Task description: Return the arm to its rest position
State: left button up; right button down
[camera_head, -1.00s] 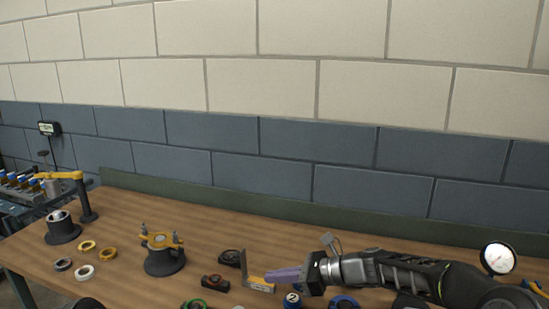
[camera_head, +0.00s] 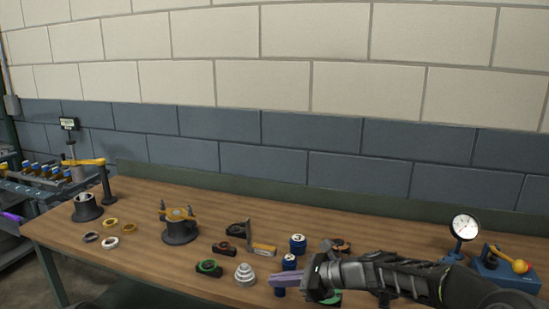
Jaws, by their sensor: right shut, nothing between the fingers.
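My right gripper (camera_head: 291,280) comes in from the right over the front of the wooden bench. Its purple fingers are shut with nothing between them and point left. They overlap a blue can-like part in the picture; I cannot tell whether they touch it. My right arm (camera_head: 395,272) stretches back to the right edge. At the far left edge a small purple tip (camera_head: 11,217) shows, which looks like a fingertip of my left gripper; its jaws cannot be judged.
The wooden bench (camera_head: 140,205) holds a dark fixture with a yellow top (camera_head: 180,226), a stepped grey part (camera_head: 245,275), a black block with a green ring (camera_head: 208,268), blue parts (camera_head: 297,243), several rings (camera_head: 110,243), a dial gauge (camera_head: 465,227) and a blue device with a yellow lever (camera_head: 505,268).

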jog(key=s+d+f+n+h, duration=0.2)
jog(key=s+f+n, duration=0.1)
jog(key=f, duration=0.5)
jog(key=s+d+f+n+g+h, duration=0.1)
jog(key=s+d+f+n+h, duration=0.2)
jog(key=f, duration=0.5)
jog(key=s+d+f+n+h, duration=0.15)
jog(key=s+f+n, duration=0.25)
jog(key=f, duration=0.4)
jog(key=s+f+n+g, duration=0.1)
jog(key=s+f+n, duration=0.3)
jog(key=s, duration=1)
jog(key=s+f+n+g+h, duration=0.1)
jog(key=s+f+n, duration=0.3)
jog(key=s+f, duration=0.4)
jog(key=s+g, duration=0.1)
jog(key=s, duration=0.5)
jog(key=shift+a+n, duration=0.15)
jog(key=shift+n, duration=0.15)
jog(key=shift+h, duration=0.25)
